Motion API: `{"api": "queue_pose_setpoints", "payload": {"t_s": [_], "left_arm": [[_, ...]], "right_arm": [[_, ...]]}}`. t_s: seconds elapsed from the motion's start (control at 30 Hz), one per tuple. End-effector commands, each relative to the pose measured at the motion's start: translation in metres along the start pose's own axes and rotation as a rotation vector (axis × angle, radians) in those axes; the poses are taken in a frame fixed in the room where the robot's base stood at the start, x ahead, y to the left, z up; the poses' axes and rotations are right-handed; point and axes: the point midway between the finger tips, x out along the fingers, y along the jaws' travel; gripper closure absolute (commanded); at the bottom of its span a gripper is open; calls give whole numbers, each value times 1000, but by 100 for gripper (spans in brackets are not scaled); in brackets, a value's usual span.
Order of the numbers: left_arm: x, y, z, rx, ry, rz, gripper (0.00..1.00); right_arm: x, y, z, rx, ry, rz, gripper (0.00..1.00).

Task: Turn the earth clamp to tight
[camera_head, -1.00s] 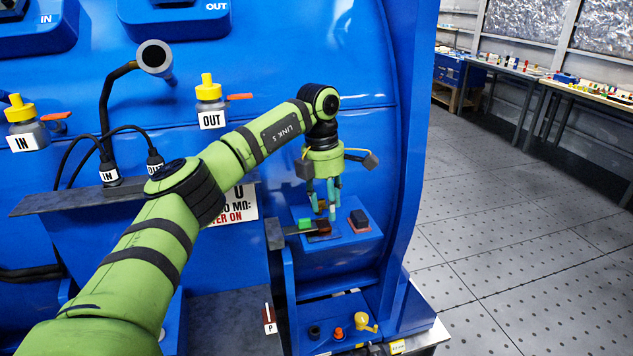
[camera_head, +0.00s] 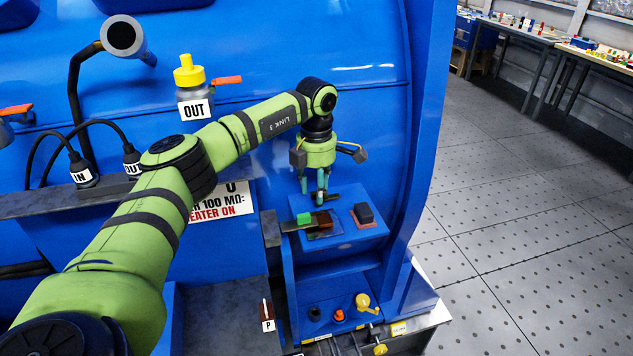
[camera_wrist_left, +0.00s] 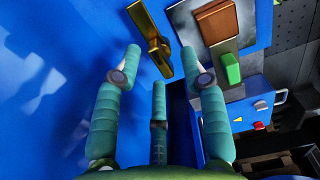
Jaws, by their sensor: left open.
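A brass bar-shaped handle (camera_wrist_left: 152,40), which looks like the earth clamp, stands on a blue surface in the left wrist view. I cannot make it out clearly in the head view. My left gripper (camera_head: 313,193) hangs fingers-down over the small blue shelf (camera_head: 352,238). In the left wrist view its fingers (camera_wrist_left: 160,66) are spread, with the brass handle showing between and beyond the tips. The fingers look empty, and I cannot tell whether one touches the handle. My right gripper is not in view.
A green block (camera_wrist_left: 231,68) and a brown block (camera_wrist_left: 216,22) sit on a metal plate beside the handle. A dark block (camera_head: 363,213) stands on the shelf. Below are an orange knob (camera_head: 338,315) and a yellow fitting (camera_head: 364,301). Open floor (camera_head: 520,220) lies right.

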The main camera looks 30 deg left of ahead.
Motion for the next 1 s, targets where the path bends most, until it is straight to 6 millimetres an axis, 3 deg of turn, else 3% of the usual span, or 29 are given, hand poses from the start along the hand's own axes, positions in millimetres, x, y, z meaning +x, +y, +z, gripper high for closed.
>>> {"api": "queue_pose_setpoints", "payload": {"t_s": [0.13,0.27,0.37,0.4,0.77,1.0], "left_arm": [[2,0,0,0,-1,1,57],[2,0,0,0,-1,1,57],[2,0,0,0,-1,1,98],[2,0,0,0,-1,1,100],[2,0,1,24,-2,0,100],[2,0,2,141,-3,0,100]], "right_arm": [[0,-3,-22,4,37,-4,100],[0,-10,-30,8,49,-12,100],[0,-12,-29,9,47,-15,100],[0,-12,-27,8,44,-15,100],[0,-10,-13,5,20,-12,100],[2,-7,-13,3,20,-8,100]]}}
